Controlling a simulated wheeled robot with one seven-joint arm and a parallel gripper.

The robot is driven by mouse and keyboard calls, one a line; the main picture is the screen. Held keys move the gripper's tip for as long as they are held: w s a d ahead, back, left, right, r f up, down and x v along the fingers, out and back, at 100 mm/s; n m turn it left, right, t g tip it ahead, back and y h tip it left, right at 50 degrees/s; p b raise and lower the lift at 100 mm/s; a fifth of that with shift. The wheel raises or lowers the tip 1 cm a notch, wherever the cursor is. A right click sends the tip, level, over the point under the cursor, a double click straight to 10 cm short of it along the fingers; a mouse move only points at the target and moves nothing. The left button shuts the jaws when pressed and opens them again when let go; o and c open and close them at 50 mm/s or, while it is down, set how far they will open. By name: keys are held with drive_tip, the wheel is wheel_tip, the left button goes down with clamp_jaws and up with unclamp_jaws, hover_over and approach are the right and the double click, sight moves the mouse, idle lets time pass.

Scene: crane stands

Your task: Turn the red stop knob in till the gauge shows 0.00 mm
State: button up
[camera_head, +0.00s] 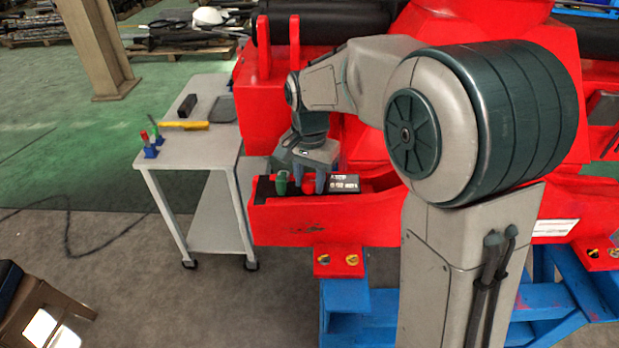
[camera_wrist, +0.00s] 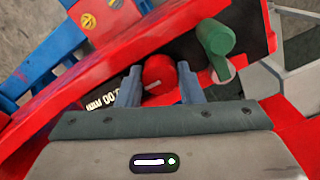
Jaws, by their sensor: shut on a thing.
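The red stop knob (camera_wrist: 158,70) sits between my two fingers in the wrist view, with a pale mark line on its face. My gripper (camera_wrist: 159,84) is shut on it, one finger on each side. In the wrist view the gauge (camera_wrist: 101,103) is partly covered by a finger.
A green lever (camera_head: 281,182) stands just left of my fingers, and close by on the right in the wrist view (camera_wrist: 215,42). A grey trolley (camera_head: 200,145) with small tools stands to the left. Yellow knobs (camera_head: 351,260) sit on the machine's lower front.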

drive_tip(key=o, duration=1)
drive_tip(key=shift+c, duration=0.2)
drive_tip(key=shift+n, duration=0.3)
